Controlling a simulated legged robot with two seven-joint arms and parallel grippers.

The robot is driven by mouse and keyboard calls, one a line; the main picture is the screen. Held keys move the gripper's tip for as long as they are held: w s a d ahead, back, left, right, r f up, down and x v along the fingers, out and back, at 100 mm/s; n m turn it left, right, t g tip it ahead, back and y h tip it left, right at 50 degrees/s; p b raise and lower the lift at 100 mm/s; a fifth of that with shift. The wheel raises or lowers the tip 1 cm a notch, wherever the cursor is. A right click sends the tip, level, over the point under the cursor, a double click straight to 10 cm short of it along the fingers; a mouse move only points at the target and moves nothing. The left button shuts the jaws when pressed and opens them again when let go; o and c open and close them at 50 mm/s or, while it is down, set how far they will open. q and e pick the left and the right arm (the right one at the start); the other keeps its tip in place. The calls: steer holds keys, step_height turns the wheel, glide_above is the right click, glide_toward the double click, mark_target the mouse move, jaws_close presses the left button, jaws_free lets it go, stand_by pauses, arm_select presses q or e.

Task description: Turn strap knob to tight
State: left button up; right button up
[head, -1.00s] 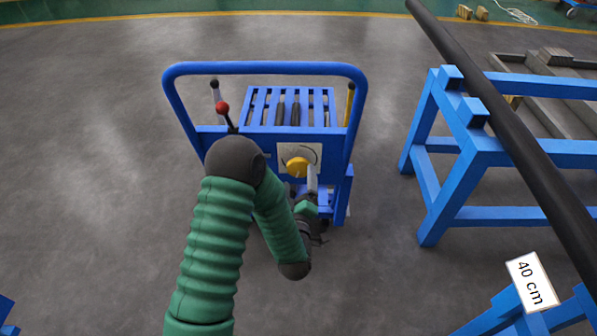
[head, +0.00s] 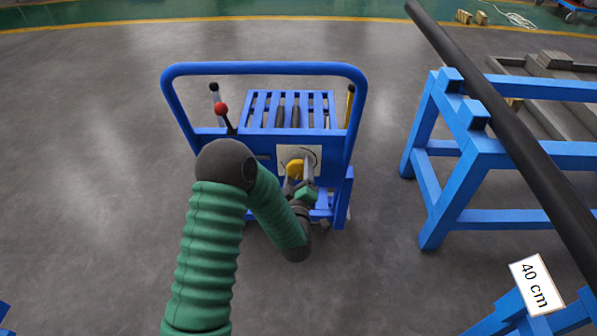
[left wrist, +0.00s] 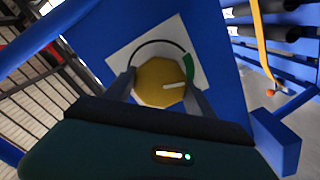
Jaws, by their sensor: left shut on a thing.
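The yellow strap knob (head: 293,169) sits on a white dial plate (head: 286,152) on the front of the blue cart. In the left wrist view the knob (left wrist: 158,83) shows a pale pointer mark directed to the right. A black arc with a green section (left wrist: 188,66) at its right end surrounds the knob. The pointer lies just below the green section. My left gripper (head: 302,172) is at the knob, with one finger on each side of it, shut on it; the fingers also show in the left wrist view (left wrist: 160,88). My right gripper is not in view.
The blue cart (head: 265,68) has a tall handle frame, a red-knobbed lever (head: 221,109) and a slatted top (head: 290,95). A blue stand (head: 440,150) with a long black pipe (head: 520,140) is at the right. The floor left of the cart is clear.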

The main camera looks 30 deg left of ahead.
arm_select(q)
steer(key=shift+c, duration=0.6)
steer(key=shift+m, duration=0.3)
steer(key=o, duration=1.4)
steer(key=shift+s, duration=0.1)
